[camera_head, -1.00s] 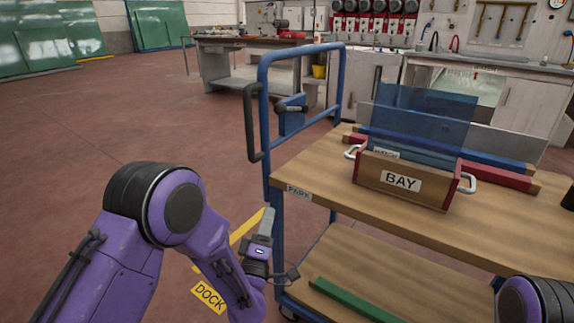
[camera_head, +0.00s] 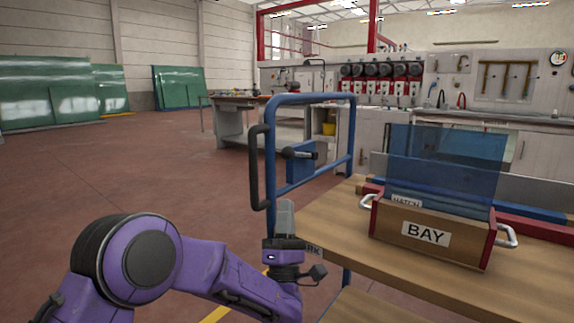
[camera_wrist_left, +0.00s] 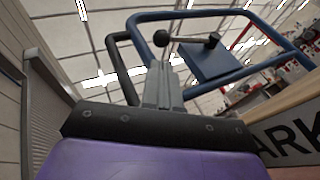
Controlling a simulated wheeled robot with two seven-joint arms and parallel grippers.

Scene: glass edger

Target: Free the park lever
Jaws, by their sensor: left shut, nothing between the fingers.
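My left gripper (camera_head: 286,205) is shut and empty, pointing up, below the lever in the head view. A gap shows between the fingertips and the lever there. My right gripper is out of view.
The blue frame (camera_head: 271,165) carries a black side handle (camera_head: 254,180) left of the lever. The wooden cart top (camera_head: 335,220) bears a BAY box (camera_head: 395,237) with blue glass. A PARK label (camera_wrist_left: 295,137) is partly hidden by my gripper. Open floor lies left.

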